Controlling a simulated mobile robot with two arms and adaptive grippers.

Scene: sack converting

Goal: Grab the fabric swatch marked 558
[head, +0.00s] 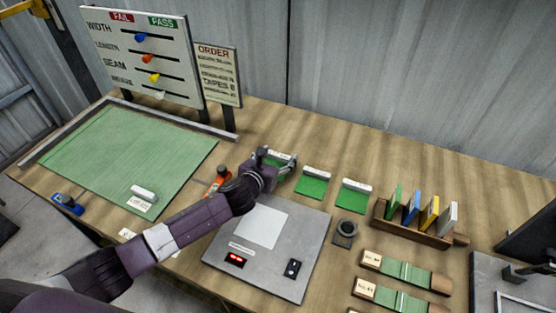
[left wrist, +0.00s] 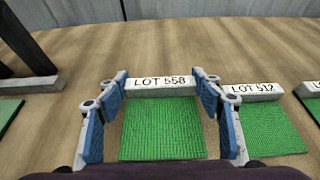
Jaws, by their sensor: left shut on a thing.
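The fabric swatch marked LOT 558 is a green woven square (left wrist: 160,130) with a white labelled bar along its far edge, lying on the wooden table. In the head view the swatch (head: 288,175) is partly hidden by my left gripper (head: 272,162). In the left wrist view the blue-padded fingers of my left gripper (left wrist: 160,84) are shut on the two ends of the white bar. My right gripper is not in view.
The LOT 512 swatch (left wrist: 262,127) lies close on the right, with another swatch (head: 353,195) beyond it. A grey scale plate (head: 222,252) lies in front. A green mat (head: 125,150) is at the left and a wooden rack (head: 415,228) at the right.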

